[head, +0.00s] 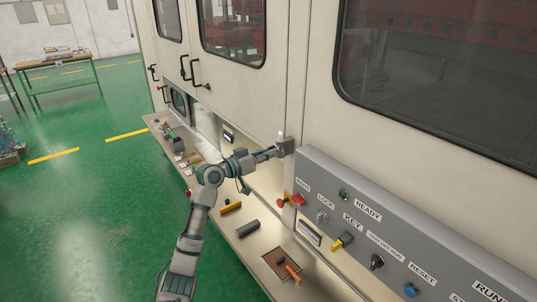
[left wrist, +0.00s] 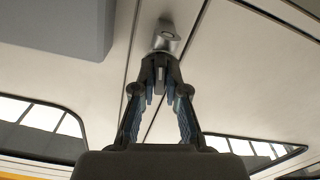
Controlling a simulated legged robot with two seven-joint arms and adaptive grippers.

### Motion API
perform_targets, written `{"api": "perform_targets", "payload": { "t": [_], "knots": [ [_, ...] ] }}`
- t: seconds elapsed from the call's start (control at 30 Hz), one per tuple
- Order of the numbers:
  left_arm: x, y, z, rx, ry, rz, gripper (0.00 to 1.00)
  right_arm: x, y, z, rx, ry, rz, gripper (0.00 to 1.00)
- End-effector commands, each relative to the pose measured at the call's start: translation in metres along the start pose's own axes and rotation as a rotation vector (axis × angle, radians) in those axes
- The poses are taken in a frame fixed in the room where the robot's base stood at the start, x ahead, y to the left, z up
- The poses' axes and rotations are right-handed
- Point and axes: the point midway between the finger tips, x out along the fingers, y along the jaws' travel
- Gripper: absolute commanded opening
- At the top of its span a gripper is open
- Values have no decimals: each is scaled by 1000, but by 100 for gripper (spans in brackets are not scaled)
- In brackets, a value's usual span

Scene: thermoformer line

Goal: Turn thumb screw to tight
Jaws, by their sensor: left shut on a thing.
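The thumb screw (left wrist: 166,40) shows in the left wrist view as a silver metal piece against the cream machine front, just beyond my fingertips. In the head view a small grey fitting (head: 286,146) stands out from the machine front above the panel's left end. My left gripper (head: 272,154) reaches it from the left. In the left wrist view my left gripper (left wrist: 160,72) has its fingertips drawn together on the near end of the thumb screw. The fingers hide that end, and I cannot tell how tight the screw is. My right gripper is not in view.
A grey control panel (head: 325,181) with a red switch (head: 296,201), a yellow key piece (head: 342,242) and a black knob (head: 377,262) lies to the right. Below runs a ledge (head: 250,262) with several loose tools. Green floor is open at left.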

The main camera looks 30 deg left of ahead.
Motion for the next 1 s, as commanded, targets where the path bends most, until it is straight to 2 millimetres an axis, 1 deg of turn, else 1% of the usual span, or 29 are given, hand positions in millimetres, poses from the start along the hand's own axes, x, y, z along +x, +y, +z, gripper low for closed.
{"api": "perform_targets", "payload": {
  "t": [0.03,0.07,0.1,0.13,0.43,0.53,0.67,0.8,0.9,1.0],
  "knots": [
    [2,-2,9,-2,-20,-1,17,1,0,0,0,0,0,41],
    [2,-2,9,-2,-19,-1,25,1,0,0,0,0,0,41],
    [2,-1,8,-2,-17,-1,35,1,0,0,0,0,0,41],
    [2,-1,8,-2,-16,-1,38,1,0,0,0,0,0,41],
    [-2,0,2,1,-5,-1,38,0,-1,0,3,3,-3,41],
    [-10,0,2,1,-5,-3,38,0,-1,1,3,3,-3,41],
    [-33,-1,3,4,-7,-3,38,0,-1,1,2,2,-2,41],
    [-66,-2,4,1,-10,-3,38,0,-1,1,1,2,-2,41],
    [-86,-3,5,0,-10,-3,38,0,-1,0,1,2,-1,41],
    [-102,-4,6,-3,-11,-2,38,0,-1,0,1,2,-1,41]
  ]
}}
